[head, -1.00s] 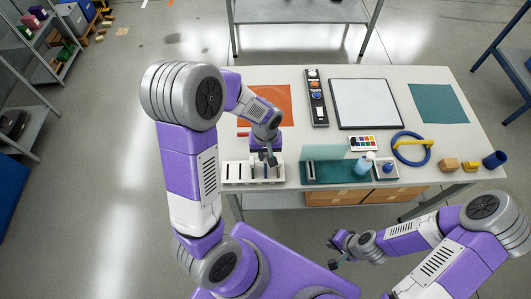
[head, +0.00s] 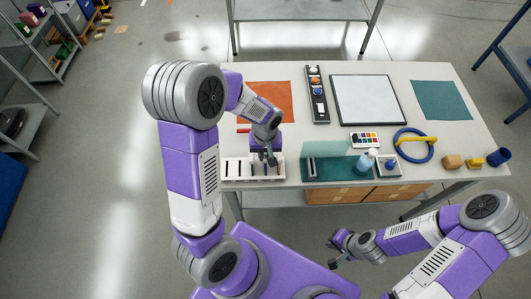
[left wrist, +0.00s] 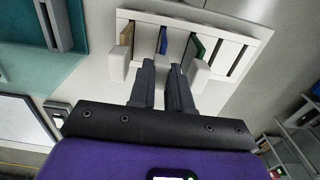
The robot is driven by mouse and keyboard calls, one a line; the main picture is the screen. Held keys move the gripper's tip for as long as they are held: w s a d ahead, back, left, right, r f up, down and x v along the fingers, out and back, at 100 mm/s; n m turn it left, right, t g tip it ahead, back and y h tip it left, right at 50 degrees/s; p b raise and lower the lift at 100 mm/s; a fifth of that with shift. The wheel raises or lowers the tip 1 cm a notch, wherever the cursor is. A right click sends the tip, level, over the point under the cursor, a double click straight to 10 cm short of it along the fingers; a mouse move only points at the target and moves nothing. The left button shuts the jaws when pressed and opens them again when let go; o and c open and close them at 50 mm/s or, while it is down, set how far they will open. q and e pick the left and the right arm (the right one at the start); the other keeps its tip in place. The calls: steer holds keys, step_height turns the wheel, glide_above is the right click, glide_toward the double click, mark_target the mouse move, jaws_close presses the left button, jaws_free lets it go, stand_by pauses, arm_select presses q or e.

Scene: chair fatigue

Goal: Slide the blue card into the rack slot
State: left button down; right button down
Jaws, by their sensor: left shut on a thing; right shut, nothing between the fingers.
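The white rack (head: 232,171) stands at the near left edge of the table, with a row of dark slots. It also shows in the left wrist view (left wrist: 254,42). There the blue card (left wrist: 163,40) shows as a narrow strip at a slot, between a tan card (left wrist: 127,35) and a green card (left wrist: 198,47). My left gripper (head: 268,158) is over the right part of the rack. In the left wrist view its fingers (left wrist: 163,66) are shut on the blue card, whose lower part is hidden. My right gripper (head: 334,256) is shut and empty, off the table's near side.
A teal stand (head: 335,172) with a clear upright panel is right of the rack. An orange mat (head: 270,96) is behind the left gripper. Free table shows around the whiteboard (head: 372,101).

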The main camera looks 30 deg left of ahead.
arm_select(q)
steer(key=shift+f, duration=0.3)
steer(key=c, duration=1)
jaws_free()
steer(key=shift+r, duration=0.1)
step_height(320, 180, up, 8)
steer(key=shift+f+p, duration=0.2)
steer(key=shift+p, duration=0.2)
steer(key=shift+f, duration=0.1)
